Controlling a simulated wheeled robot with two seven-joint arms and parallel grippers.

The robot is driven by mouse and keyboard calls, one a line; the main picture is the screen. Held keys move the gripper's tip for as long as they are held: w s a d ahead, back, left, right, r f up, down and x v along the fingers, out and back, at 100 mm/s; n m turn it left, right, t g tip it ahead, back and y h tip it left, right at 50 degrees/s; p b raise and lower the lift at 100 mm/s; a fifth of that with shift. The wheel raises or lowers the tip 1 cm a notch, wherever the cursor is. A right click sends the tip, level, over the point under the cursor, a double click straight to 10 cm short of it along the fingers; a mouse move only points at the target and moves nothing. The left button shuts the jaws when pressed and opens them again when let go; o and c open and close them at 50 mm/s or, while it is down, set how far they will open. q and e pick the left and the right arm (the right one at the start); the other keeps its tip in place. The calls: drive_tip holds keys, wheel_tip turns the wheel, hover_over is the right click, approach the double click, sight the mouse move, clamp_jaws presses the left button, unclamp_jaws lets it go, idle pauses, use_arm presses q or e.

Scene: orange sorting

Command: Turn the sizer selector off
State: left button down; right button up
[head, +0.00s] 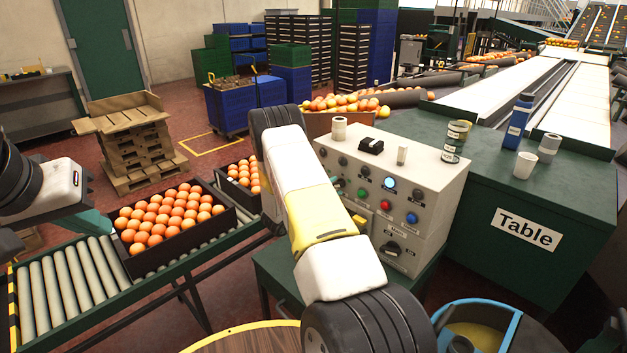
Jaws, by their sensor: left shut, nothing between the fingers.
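A beige control box (440,185) stands right of centre, with small black knobs (418,194), a lit white-blue button (389,183), and green, red and blue buttons. A larger black rotary selector (392,248) sits lower on its front. The labels are too small to read, so I cannot tell which selector is the sizer's or its setting. My left gripper (97,224), teal, is shut and empty beside the orange crate at left, far from the box. My right arm crosses the box's left side.
A black crate of oranges (226,217) sits on the roller conveyor (60,290), with another crate behind. Cups, a bottle (518,121) and a can stand on the green table (540,215). A blue-rimmed bin (515,325) is at lower right.

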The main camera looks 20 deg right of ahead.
drive_tip(key=shift+w+d, duration=0.2)
drive_tip(key=shift+d, duration=0.35)
drive_tip(key=shift+c, duration=0.2)
clamp_jaws()
drive_tip(key=shift+n, duration=0.4)
drive_tip(key=n, duration=0.5)
drive_tip(key=shift+n, duration=0.3)
drive_tip(key=n, duration=0.5)
drive_tip(key=shift+r+n, duration=0.1)
drive_tip(key=shift+n, duration=0.2)
